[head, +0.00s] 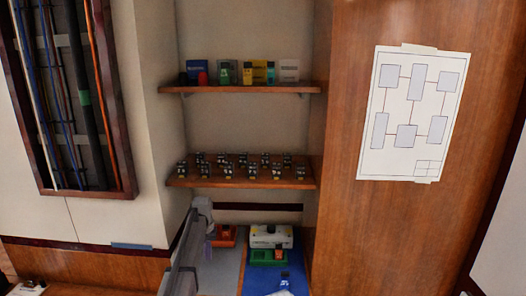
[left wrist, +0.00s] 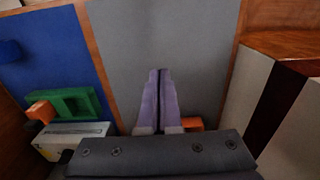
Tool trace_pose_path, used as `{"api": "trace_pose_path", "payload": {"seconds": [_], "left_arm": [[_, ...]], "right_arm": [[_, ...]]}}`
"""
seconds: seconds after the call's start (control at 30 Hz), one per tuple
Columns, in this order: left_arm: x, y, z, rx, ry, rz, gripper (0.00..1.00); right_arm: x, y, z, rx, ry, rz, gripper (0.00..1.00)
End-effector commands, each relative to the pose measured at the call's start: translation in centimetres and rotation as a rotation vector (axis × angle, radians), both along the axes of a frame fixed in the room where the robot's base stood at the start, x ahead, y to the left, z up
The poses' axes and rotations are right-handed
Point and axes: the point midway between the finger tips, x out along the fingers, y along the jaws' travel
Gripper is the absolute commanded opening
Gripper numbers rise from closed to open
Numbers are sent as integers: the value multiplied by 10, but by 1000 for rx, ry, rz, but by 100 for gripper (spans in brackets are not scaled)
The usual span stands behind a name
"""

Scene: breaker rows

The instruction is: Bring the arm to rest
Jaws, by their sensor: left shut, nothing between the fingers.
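My left arm comes up from the bottom of the head view, and its left gripper (head: 209,247) points down over the grey part of the work surface (head: 222,277). In the left wrist view its two pale purple fingers (left wrist: 159,76) lie together, shut with nothing between them. The grey surface (left wrist: 200,45) shows bare beyond the fingertips. My right gripper is in neither view.
An orange-red item (head: 224,235) stands close beside the gripper. A white device (head: 271,237) and a green tray (head: 267,257) stand on the right, near a blue mat (head: 262,281). Rows of small breakers fill the lower shelf (head: 240,183) above; an upper shelf (head: 240,88) holds boxes.

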Motion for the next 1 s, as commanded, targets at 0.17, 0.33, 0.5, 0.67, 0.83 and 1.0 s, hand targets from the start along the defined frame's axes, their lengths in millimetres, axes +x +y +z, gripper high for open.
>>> {"api": "trace_pose_path", "payload": {"seconds": [0.17,0.33,0.5,0.67,0.83,1.0], "left_arm": [[-18,-13,0,4,3,-13,0],[-41,-29,0,8,6,-31,0],[-80,-54,0,17,11,-61,0],[-135,-83,0,31,17,-101,0],[-230,-121,0,52,28,-171,0],[-331,-145,0,78,36,-246,0]], "right_arm": [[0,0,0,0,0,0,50],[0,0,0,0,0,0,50],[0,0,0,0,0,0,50],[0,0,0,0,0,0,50],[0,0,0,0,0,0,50],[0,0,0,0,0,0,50]]}}
